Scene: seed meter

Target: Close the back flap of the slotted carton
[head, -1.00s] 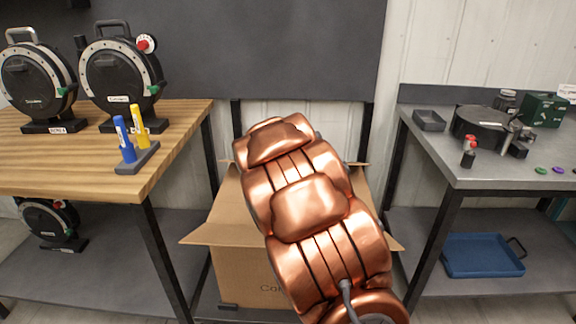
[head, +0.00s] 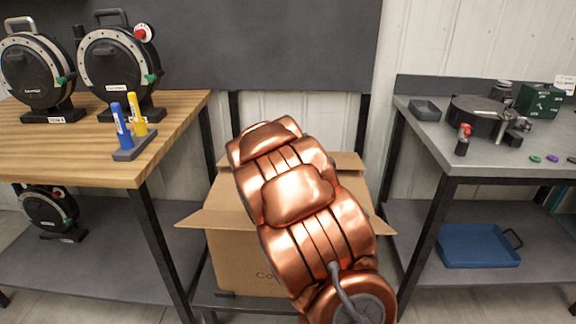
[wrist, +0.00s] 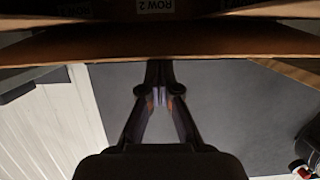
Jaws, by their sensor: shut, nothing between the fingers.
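The slotted carton (head: 235,262) stands open on a low dark shelf between the two benches, largely hidden behind my copper arm. Its left flap (head: 200,220) spreads outward, and part of the right flap (head: 382,228) shows beside my arm. The back flap (head: 349,162) stands up at the rear, its middle hidden by my arm. My gripper is hidden in the head view. In the wrist view my gripper (wrist: 159,82) is shut and empty, its tips at the edge of a cardboard panel (wrist: 200,45); I cannot tell whether they touch.
The wooden bench (head: 60,155) at left holds two black seed meters and a marker stand (head: 134,148). The grey bench (head: 480,150) at right holds a dark disc device, with a blue tray (head: 478,246) beneath. A dark panel hangs behind the carton.

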